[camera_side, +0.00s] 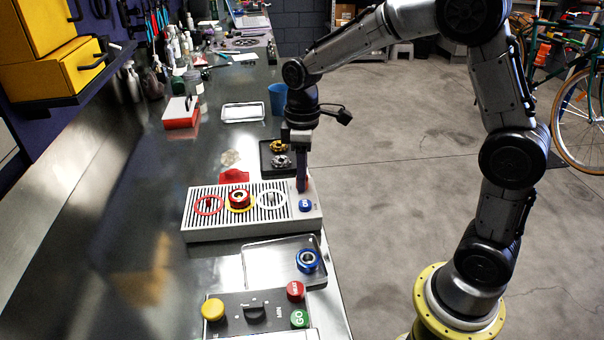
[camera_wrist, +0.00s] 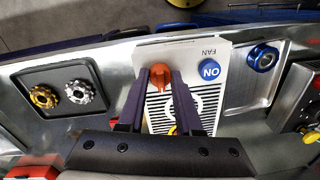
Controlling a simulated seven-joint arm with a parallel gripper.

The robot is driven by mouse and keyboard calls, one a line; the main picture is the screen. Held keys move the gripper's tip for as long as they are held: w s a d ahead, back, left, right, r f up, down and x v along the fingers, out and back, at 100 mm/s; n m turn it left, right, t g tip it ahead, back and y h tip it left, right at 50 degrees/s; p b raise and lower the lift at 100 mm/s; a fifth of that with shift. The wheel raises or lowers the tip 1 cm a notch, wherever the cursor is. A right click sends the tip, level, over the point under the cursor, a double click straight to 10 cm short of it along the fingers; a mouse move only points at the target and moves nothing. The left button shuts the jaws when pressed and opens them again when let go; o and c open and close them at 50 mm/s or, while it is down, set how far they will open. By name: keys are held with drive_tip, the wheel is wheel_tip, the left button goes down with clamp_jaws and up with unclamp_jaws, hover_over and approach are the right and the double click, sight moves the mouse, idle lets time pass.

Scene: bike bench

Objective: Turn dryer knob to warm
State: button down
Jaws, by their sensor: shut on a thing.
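The dryer (camera_side: 212,235) is a pale grey box with a slatted top, standing on the bench. In the wrist view its white end panel (camera_wrist: 190,52) carries a blue ON button (camera_wrist: 209,72) marked FAN. Beside that button is an orange-red knob (camera_wrist: 160,75). My gripper (camera_wrist: 161,76) reaches down over this end, with its fingers shut on the knob from both sides. In the side view my gripper (camera_side: 302,188) stands upright just behind the blue button (camera_side: 305,206) and mostly hides the knob. The knob's setting marks cannot be read.
A red anodised part (camera_side: 239,196) sits on the dryer's slats. A dark tray (camera_side: 267,166) with gold and silver parts lies behind. A metal tray (camera_side: 262,262) with a blue ring (camera_side: 308,261) lies in front, then a control panel (camera_side: 235,307). The floor side is open.

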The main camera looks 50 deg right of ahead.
drive_tip(key=m, duration=0.5)
drive_tip(key=shift+m, duration=0.3)
drive_tip(key=m, duration=0.5)
drive_tip(key=shift+s+m+t, duration=0.1)
drive_tip(key=shift+m+t, duration=0.2)
drive_tip(key=shift+m, duration=0.1)
drive_tip(key=c, duration=0.6)
unclamp_jaws()
drive_tip(key=shift+r, duration=0.1)
